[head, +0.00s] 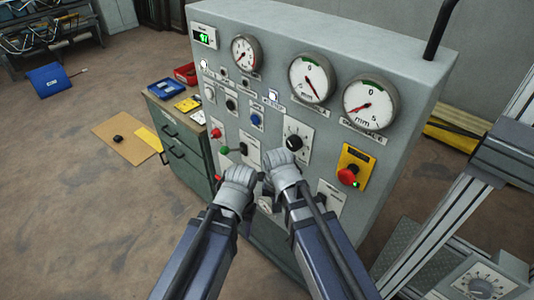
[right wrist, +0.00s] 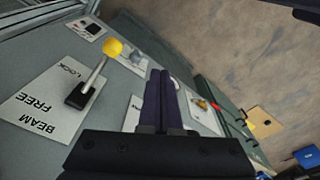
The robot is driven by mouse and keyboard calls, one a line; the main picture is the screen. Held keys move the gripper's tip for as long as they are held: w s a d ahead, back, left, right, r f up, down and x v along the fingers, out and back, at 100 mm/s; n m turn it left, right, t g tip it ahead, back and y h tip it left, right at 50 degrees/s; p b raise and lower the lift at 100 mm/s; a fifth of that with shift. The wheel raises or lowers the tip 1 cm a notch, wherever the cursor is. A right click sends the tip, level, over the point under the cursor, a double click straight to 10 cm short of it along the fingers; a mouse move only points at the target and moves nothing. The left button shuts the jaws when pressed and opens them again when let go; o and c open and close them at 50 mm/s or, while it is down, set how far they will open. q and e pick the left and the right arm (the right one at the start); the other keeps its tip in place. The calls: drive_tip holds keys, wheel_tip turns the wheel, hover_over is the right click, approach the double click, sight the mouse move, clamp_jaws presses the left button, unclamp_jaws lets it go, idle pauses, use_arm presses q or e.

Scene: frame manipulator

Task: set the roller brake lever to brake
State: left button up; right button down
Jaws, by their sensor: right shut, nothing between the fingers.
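The grey control panel (head: 235,45) fills the middle of the head view. I cannot pick out the roller brake lever for certain. A lever with a yellow ball (right wrist: 112,47) stands out from a plate marked BEAM FREE and LOCK (right wrist: 40,108) in the right wrist view. A small orange-red knob (right wrist: 203,104) shows on another pale plate beyond my fingers. My right gripper (head: 276,170) is close to the lower panel face; in its wrist view its dark fingers (right wrist: 159,96) are together and empty. My left gripper (head: 246,182) is beside it, its fingers mostly hidden.
Three dials (head: 312,78) line the panel top. A black rotary knob (head: 294,143) and a red emergency button (head: 347,176) sit above and right of my grippers. A green drawer cabinet (head: 180,145) stands left. A metal frame (head: 470,200) rises at right.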

use_arm(q)
wheel_tip(320, 180, up, 16)
drive_tip(key=p, duration=1.4)
drive_tip(key=shift+r, duration=0.25)
use_arm(e)
drive_tip(key=w+r+m+t, duration=0.1)
drive_tip(key=w+r+m, duration=0.2)
drive_tip(key=r, duration=0.5)
drive_tip(key=w+r+m, duration=0.3)
drive_tip(key=w+r, duration=0.2)
drive_tip(key=r, duration=0.4)
drive_tip(key=shift+w+d+m+t+y, duration=0.4)
drive_tip(key=shift+d, duration=0.05)
use_arm(q)
drive_tip(key=shift+f, duration=0.1)
use_arm(e)
drive_tip(key=shift+f, duration=0.1)
use_arm(q)
wheel_tip(320, 180, down, 12)
drive_tip(key=b, duration=1.2)
drive_tip(key=shift+f, duration=0.25)
use_arm(e)
drive_tip(key=a+x, duration=0.2)
drive_tip(key=x, duration=1.1)
drive_tip(key=shift+s+a, duration=0.15)
drive_tip(key=shift+a, duration=0.15)
use_arm(q)
drive_tip(key=shift+f, duration=0.1)
